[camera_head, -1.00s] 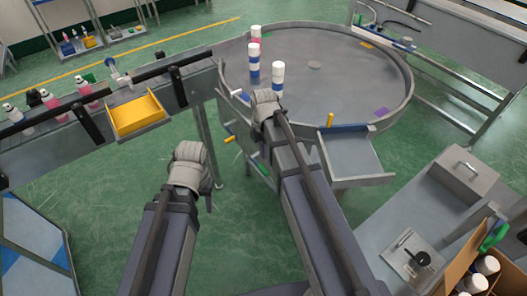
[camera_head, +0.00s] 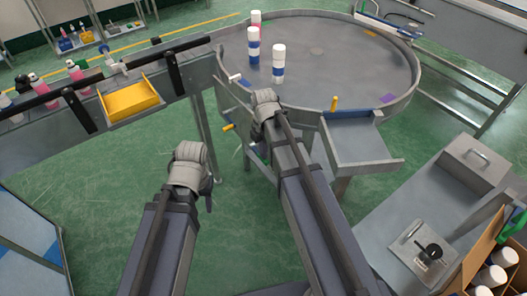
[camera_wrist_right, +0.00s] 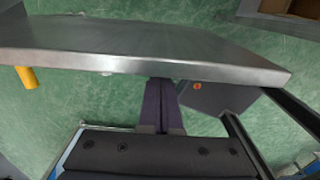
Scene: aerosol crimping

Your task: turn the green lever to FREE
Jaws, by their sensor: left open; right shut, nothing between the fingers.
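I cannot make out a green lever with certainty. In the head view my right wrist lies at the near edge of the round table (camera_head: 355,86); its fingers are hidden there. The right wrist view shows the right gripper (camera_wrist_right: 162,82) shut and empty, its purple fingertips at a grey metal edge (camera_wrist_right: 150,58). A yellow handle (camera_wrist_right: 27,77) hangs below that edge at left, apart from the fingers. My left gripper (camera_head: 206,188) is open, mostly hidden by its wrist, over open floor. A yellow handle (camera_head: 228,127) sticks out left of my right wrist.
White and blue cans (camera_head: 278,65) stand on the round table. A metal chute (camera_head: 358,142) joins its near right side, with a yellow peg (camera_head: 334,103). A bench (camera_head: 405,210) and carton (camera_head: 490,255) are at right.

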